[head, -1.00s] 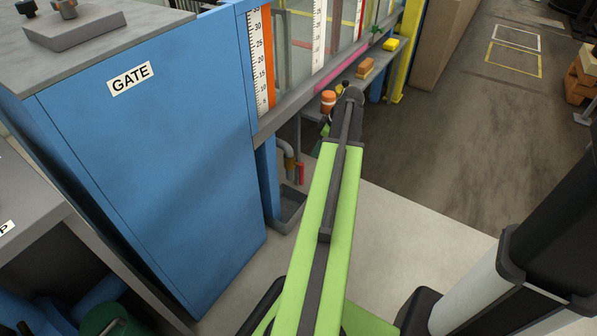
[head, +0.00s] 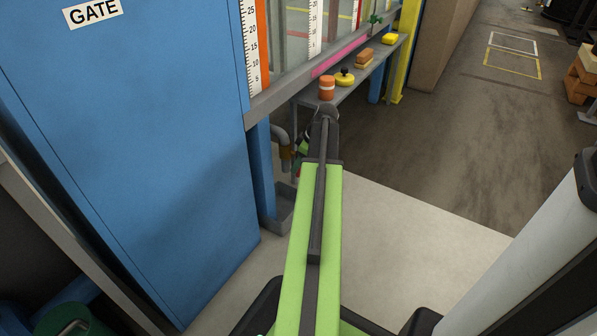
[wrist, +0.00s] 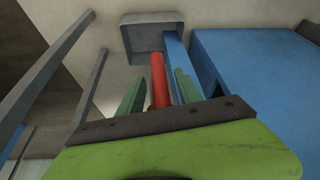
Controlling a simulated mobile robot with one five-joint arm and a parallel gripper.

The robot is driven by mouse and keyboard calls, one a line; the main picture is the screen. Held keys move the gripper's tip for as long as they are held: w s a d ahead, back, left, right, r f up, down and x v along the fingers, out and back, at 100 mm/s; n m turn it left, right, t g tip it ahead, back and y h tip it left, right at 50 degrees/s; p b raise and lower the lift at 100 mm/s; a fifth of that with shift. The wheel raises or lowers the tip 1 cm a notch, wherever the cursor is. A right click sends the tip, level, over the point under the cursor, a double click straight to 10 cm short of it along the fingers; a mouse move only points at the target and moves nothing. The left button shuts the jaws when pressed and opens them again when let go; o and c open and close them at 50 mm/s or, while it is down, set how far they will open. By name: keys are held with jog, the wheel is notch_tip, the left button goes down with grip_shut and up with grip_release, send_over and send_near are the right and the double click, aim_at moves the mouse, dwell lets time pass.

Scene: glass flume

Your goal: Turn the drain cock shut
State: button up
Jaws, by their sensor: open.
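The drain cock (head: 286,153) is a brass-coloured fitting at the end of a grey pipe, under the flume beside a blue post in the head view. In the wrist view its red lever (wrist: 158,79) stands between the green fingers of my gripper (wrist: 160,88). The fingers are open, one on each side, with a visible gap on each side. In the head view my gripper (head: 303,146) is at the cock, largely hidden behind my own arm, and little of the red lever shows.
A grey drip tray (head: 279,222) sits on the floor below the cock; it also shows in the wrist view (wrist: 134,41). The blue GATE cabinet (head: 140,150) stands close at left. A grey shelf (head: 346,88) holds an orange jar (head: 327,88) and other items.

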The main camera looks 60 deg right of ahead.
jog(key=shift+c, duration=0.4)
grip_shut()
jog(key=shift+a, duration=0.1)
dwell(0.9)
